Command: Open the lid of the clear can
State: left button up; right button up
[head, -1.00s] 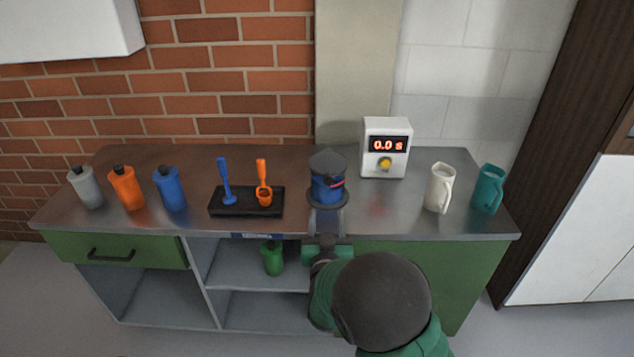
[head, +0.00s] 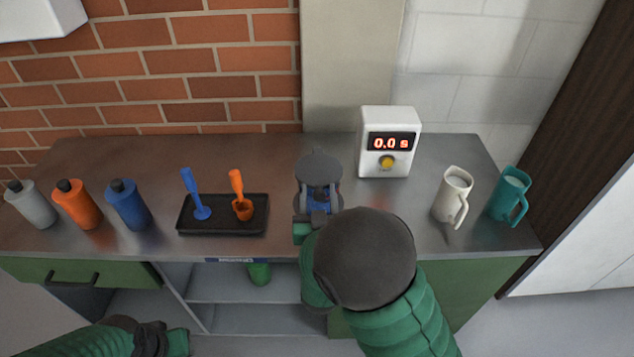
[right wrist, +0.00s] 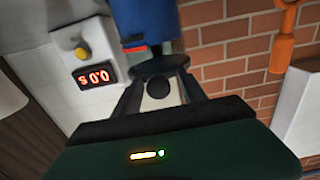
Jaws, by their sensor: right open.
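The can (head: 318,205) stands on the counter right of the black tray, and looks blue with a dark grey lid (head: 320,165). In the right wrist view, which is upside down, the can (right wrist: 145,20) shows at the top with the dark lid (right wrist: 158,66) and a round dark knob (right wrist: 159,88). My right gripper (head: 318,193) is at the can, and in the wrist view its open fingers (right wrist: 160,92) are on either side of the knob. My arm hides part of the can. My left gripper (head: 172,342) is low at the left, its fingers unclear.
A white timer (head: 390,140) reading 0.0 s stands behind right. White (head: 452,195) and teal (head: 510,198) jugs stand at the right. A black tray (head: 222,228) holds blue and orange tools. Grey, orange and blue bottles (head: 128,205) stand at the left.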

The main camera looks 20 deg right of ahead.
jog(key=shift+s+d+r, duration=0.1)
jog(key=shift+s+d, duration=0.15)
jog(key=shift+w+a, duration=0.15)
jog(key=shift+a, duration=0.1)
jog(key=c, duration=0.6)
grip_shut()
dwell(0.3)
